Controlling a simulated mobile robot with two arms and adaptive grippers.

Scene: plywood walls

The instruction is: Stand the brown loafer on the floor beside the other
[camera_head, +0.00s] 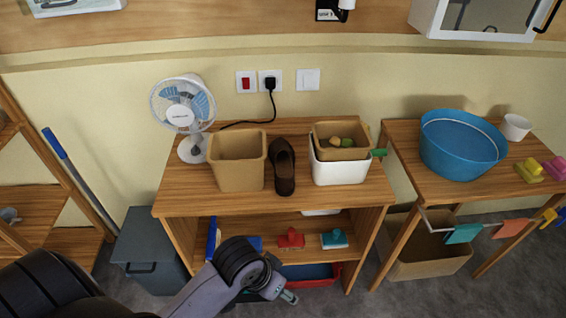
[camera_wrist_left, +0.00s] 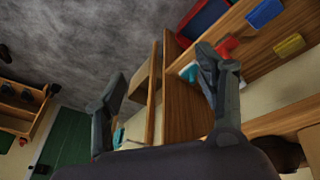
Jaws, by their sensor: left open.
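A dark brown loafer (camera_head: 283,166) lies on top of the wooden table (camera_head: 205,197), between a tan bin and a white bin, its toe toward the front edge. No second loafer can be made out in the head view. My left gripper (camera_head: 286,295) is in front of the table, lower than its top and well away from the loafer. In the left wrist view my left gripper (camera_wrist_left: 161,64) shows its two fingers spread with nothing between them. A dark brown shape at the lower right there may be the loafer. My right gripper is in neither view.
A fan (camera_head: 181,115), tan bin (camera_head: 238,162) and white bin (camera_head: 340,170) share the tabletop. Brushes stand on the shelf below. A grey bin (camera_head: 150,250) is left; a side table with a blue tub (camera_head: 460,145) is right. Grey floor (camera_wrist_left: 75,40) is open in the wrist view.

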